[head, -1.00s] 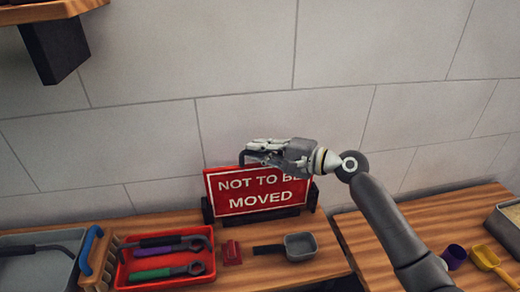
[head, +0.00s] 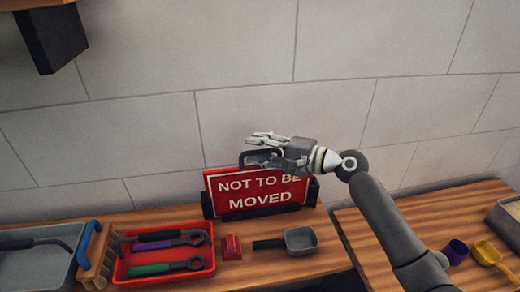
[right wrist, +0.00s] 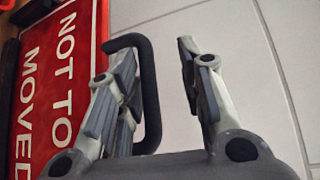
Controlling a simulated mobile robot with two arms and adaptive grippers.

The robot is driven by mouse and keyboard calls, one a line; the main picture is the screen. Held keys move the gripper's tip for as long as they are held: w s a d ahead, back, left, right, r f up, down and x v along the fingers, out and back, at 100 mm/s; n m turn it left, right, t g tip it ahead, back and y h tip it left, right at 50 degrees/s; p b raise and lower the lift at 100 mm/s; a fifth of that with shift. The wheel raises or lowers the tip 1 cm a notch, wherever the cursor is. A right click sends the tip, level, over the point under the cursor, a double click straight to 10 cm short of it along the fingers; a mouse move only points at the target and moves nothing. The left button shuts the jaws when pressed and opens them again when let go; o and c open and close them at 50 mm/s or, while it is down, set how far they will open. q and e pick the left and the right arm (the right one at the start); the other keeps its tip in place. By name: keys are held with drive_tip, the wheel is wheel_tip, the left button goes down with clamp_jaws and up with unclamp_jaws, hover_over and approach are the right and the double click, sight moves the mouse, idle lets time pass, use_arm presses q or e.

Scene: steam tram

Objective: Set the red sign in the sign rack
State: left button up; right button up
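The red sign (head: 262,196), lettered "NOT TO BE MOVED", stands nearly upright in the black sign rack (head: 207,206) on the wooden bench. The rack's low front bar shows along the sign's bottom edge. The sign's dark loop handle (right wrist: 152,95) rises from its top edge. My right gripper (head: 262,148) is at the handle, above the sign. In the right wrist view its fingers (right wrist: 155,75) are spread apart, with one side of the handle in the gap near the left finger. The sign also shows there at the left (right wrist: 50,85). My left gripper is out of view.
On the bench are a red tray (head: 123,270) with wrenches, a small red block (head: 232,247) and a grey scoop (head: 301,240). A grey bin (head: 20,237) is at far left. A purple cup (head: 456,251) and yellow scoop (head: 487,253) lie right. A tiled wall rises behind.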

drive_tip(key=shift+f, duration=0.25)
drive_tip(key=shift+d, duration=0.15)
drive_tip(key=v, duration=1.2)
